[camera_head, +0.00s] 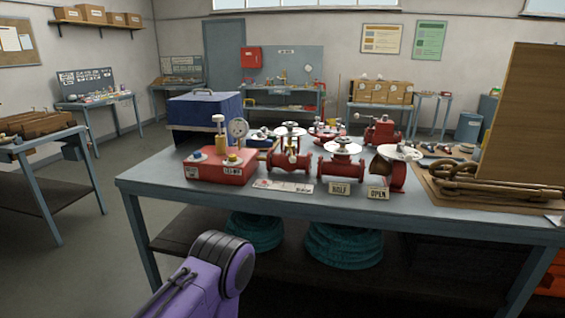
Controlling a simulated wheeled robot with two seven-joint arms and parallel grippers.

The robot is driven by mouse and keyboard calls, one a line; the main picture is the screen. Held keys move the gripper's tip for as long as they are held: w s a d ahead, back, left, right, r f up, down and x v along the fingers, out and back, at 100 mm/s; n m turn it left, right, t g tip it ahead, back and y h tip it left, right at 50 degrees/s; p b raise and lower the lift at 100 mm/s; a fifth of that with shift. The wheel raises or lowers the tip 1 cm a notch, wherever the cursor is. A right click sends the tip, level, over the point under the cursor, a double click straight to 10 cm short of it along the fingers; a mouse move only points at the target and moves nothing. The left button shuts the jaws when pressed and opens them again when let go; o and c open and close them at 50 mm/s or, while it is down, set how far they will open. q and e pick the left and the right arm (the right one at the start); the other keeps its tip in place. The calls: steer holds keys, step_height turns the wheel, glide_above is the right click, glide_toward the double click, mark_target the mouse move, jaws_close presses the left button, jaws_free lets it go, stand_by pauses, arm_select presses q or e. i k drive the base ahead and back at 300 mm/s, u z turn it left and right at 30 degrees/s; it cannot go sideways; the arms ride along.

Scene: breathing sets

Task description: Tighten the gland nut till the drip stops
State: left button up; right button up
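Several red valves stand in a row on the blue-grey bench. One red valve with a pale handwheel (289,155) stands just right of a red box-shaped test unit (217,168), with a brass-coloured fitting between them. The unit carries a round gauge (239,128) and an upright brass-coloured post. A second valve (342,165) and a third, open-ended valve (393,171) stand further right. The gland nut and any drip are too small to make out. Neither gripper shows; only a purple link of my arm is at the bottom left, apart from the valves.
The bench (160,190) has a bare left front corner. A blue case (204,112) stands behind the test unit. A wooden board (523,120) stands at the right. Teal coils (343,246) lie on the lower shelf.

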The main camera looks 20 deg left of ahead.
mark_target(292, 159)
steer(key=u, duration=0.35)
steer(key=i, duration=1)
steer(key=u, duration=0.2)
